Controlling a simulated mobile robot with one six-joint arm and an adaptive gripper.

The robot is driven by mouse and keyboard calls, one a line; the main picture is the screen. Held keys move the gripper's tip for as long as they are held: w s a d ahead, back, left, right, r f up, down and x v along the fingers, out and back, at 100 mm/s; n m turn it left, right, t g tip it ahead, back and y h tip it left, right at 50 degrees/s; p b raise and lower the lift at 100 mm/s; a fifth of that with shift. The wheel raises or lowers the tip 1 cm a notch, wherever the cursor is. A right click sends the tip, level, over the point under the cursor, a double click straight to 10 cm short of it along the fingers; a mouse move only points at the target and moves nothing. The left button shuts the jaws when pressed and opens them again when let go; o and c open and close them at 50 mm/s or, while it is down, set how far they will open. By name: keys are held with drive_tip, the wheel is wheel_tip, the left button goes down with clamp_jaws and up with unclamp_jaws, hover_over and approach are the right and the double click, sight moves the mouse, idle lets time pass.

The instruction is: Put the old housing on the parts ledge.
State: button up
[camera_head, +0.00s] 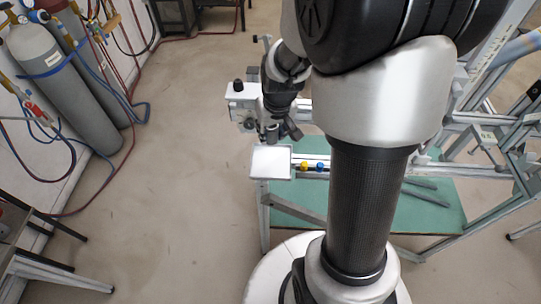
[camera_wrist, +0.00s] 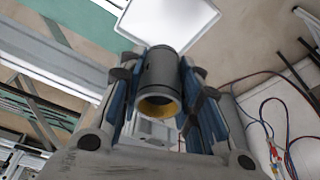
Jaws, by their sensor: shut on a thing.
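The old housing (camera_wrist: 161,70) is a short dark grey cylinder with a yellow-lined bore, seen in the wrist view. My gripper (camera_wrist: 160,62) is shut on it, with one finger on each side. In the head view my gripper (camera_head: 279,132) hangs just behind and above a white rectangular plate with a raised rim (camera_head: 270,163), which looks like the parts ledge. The plate is empty and also shows beyond the housing in the wrist view (camera_wrist: 168,18). The housing is apart from the plate in the wrist view. It is hard to make out in the head view.
A yellow knob (camera_head: 304,167) and a blue knob (camera_head: 320,167) sit right of the plate. A green-topped table (camera_head: 440,195) with metal framing is on the right. Gas cylinders (camera_head: 62,90) stand far left; the floor between is clear.

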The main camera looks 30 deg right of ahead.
wheel_tip(320, 180, down, 11)
drive_tip(key=b, duration=0.3)
drive_tip(key=shift+f, duration=0.1)
drive_tip(key=o, duration=1.1)
drive_tip(key=s+a+r+n+p, duration=0.15)
drive_tip(key=s+a+r, duration=0.3)
drive_tip(key=r, duration=0.65)
drive_tip(key=s+a+r+p, duration=0.2)
drive_tip(key=s+a+r, duration=0.25)
drive_tip(key=r, duration=0.75)
drive_tip(key=shift+n+t+y, duration=0.3)
drive_tip(key=shift+n+t, duration=0.15)
drive_tip(key=shift+t, duration=0.25)
drive_tip(key=s+a+r, duration=0.1)
drive_tip(key=s, duration=0.2)
drive_tip(key=s+a+r, duration=0.1)
drive_tip(key=s+r, duration=0.1)
drive_tip(key=s, duration=0.2)
drive_tip(key=s+a+r, duration=0.1)
drive_tip(key=s, duration=0.2)
drive_tip(key=shift+s+a+r, duration=0.2)
drive_tip(key=shift+s+r, duration=0.05)
drive_tip(key=shift+r, duration=0.05)
